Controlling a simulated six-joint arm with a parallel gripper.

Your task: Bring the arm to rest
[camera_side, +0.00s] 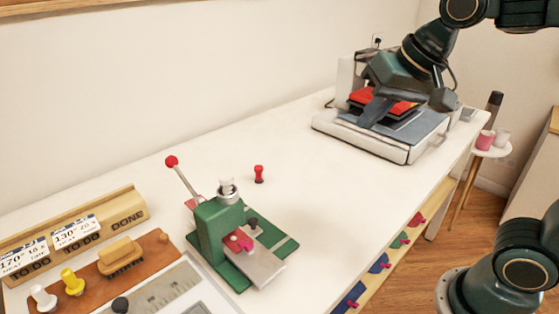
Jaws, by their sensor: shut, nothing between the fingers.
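My dark green arm reaches in from the upper right, over the heat press at the back right end of the table. My gripper (376,112) points down at the press, its fingers together with nothing seen between them. The heat press (345,143) has a pale base, a grey pad and red parts partly hidden behind my gripper and wrist. I cannot tell whether my fingertips touch the press or stay just above it.
The white table (320,205) is clear in the middle. A green hand press (217,232) with a red-knobbed lever stands in front, near a small red peg (259,174). A labelled wooden rack (120,213) and brush (121,257) are at left. A stool (492,151) holds cups at right.

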